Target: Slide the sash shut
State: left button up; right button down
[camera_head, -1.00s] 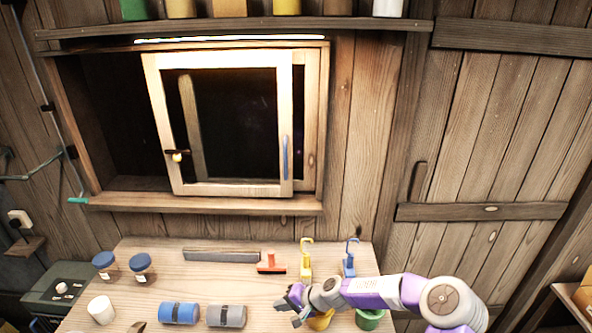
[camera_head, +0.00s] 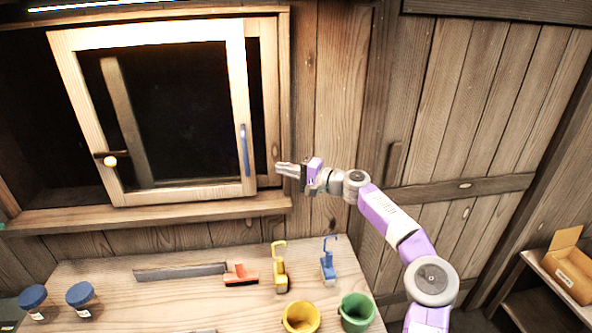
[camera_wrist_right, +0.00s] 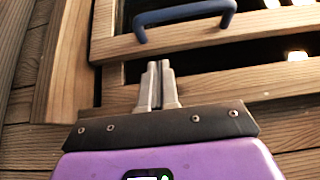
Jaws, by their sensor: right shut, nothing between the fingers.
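The wooden sash (camera_head: 235,90) stands in the window frame (camera_head: 284,60) at the upper left in the head view, with dark glass and a dark opening to its left. A blue handle (camera_head: 244,150) is fixed upright on its right stile. A dark latch with a pale knob (camera_head: 110,161) is on its left stile. My right gripper (camera_head: 279,169) is shut and empty, just right of the handle and apart from it. In the right wrist view the shut fingers (camera_wrist_right: 156,68) point at the sash's edge, with the blue handle (camera_wrist_right: 185,13) beyond them. My left gripper is not in view.
Below the window is a workbench (camera_head: 215,258) with a red tool (camera_head: 241,275), a yellow crane-like item (camera_head: 281,268), a blue one (camera_head: 328,262), a yellow bucket (camera_head: 301,317), a green bucket (camera_head: 357,312) and two blue-lidded jars (camera_head: 82,299). A sill (camera_head: 160,213) juts out under the sash.

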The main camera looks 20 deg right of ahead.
jog(key=w+a, duration=0.3)
jog(key=a, duration=0.3)
jog(key=shift+a+p, duration=0.15)
jog(key=shift+p, duration=0.25)
